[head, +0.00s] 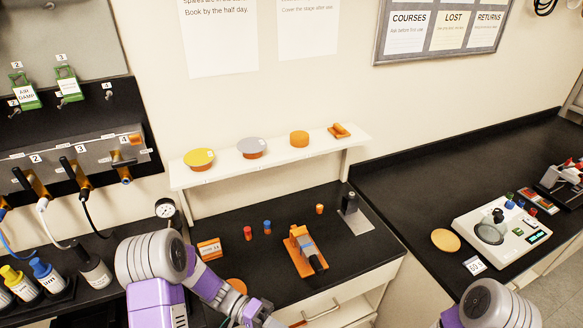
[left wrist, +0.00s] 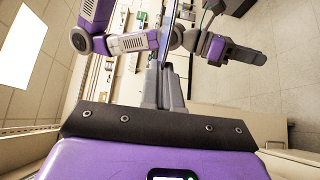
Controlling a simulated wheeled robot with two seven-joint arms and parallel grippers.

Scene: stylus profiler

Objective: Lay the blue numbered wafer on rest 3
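On the white shelf in the head view, a silvery-grey disc with a small label (head: 252,146) lies on an orange rest. A yellow disc with a label (head: 199,158) lies on a rest left of it. An orange round rest with no disc on it (head: 299,139) stands to the right. No clearly blue wafer shows, and I cannot read the rest numbers. My left arm reaches to the bottom edge of the head view, below the shelf, with its fingers not visible. My right arm's far end is too unclear to judge.
An orange piece (head: 340,131) lies at the shelf's right end. Below, an orange fixture with a grey block (head: 306,250), small red and blue pegs and a dark post (head: 349,203) stand on the black bench. A white instrument (head: 502,230) sits on the right bench.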

